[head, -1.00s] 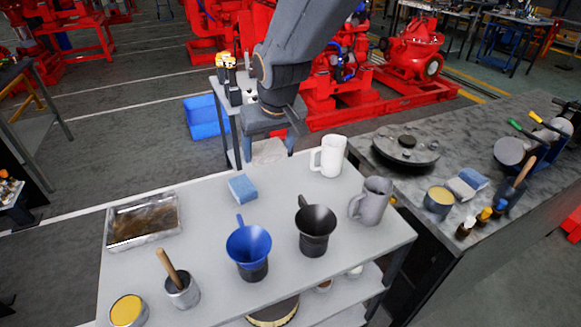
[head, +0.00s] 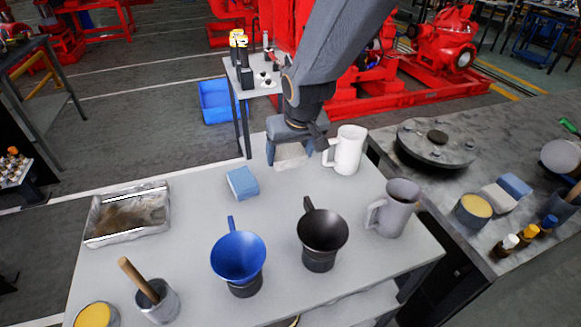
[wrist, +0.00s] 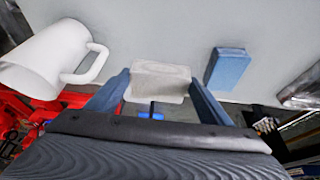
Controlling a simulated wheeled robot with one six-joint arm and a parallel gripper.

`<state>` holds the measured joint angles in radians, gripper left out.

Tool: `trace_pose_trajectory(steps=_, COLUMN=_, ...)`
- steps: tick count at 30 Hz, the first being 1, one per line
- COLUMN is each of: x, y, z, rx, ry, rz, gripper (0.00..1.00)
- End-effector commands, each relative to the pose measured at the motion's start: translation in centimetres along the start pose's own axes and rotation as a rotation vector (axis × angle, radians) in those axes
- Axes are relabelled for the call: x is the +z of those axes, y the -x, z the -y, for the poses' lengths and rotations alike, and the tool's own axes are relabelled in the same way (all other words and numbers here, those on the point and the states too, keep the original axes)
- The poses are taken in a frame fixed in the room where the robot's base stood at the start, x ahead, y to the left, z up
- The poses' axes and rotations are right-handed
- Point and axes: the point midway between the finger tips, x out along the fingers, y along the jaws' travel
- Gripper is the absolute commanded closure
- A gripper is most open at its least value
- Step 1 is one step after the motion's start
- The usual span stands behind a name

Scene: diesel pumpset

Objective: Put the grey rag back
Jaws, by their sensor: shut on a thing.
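The grey rag (head: 290,155) is a pale, flat, roughly rectangular piece. My gripper (head: 297,148) is shut on it, at the far edge of the light grey bench (head: 185,262). In the wrist view the rag (wrist: 160,80) sits between the two blue-grey fingers of my gripper (wrist: 160,88), with the bench top beyond it. I cannot tell whether the rag touches the bench. My gripper hides part of the rag in the head view.
A white mug (head: 349,152) stands close right of my gripper; a blue sponge (head: 242,183) lies to its left. Blue (head: 238,258) and black (head: 321,232) funnels, a grey jug (head: 399,210) and a metal tray (head: 128,216) are on the bench. Bare bench lies between sponge and mug.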

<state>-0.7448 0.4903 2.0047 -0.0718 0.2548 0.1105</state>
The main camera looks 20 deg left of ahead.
Motion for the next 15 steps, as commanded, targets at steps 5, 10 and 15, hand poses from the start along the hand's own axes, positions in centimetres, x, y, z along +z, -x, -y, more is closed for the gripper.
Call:
trace_pose_trajectory(steps=5, x=0.6, y=-1.4, z=0.0, rx=0.000, ry=0.000, rz=0.001, gripper=0.47)
trace_pose_trajectory(steps=10, x=1.5, y=-3.5, z=0.0, rx=0.000, ry=0.000, rz=0.002, gripper=0.47)
trace_pose_trajectory(steps=15, x=1.9, y=-4.6, z=0.0, rx=0.000, ry=0.000, rz=-0.001, gripper=0.47)
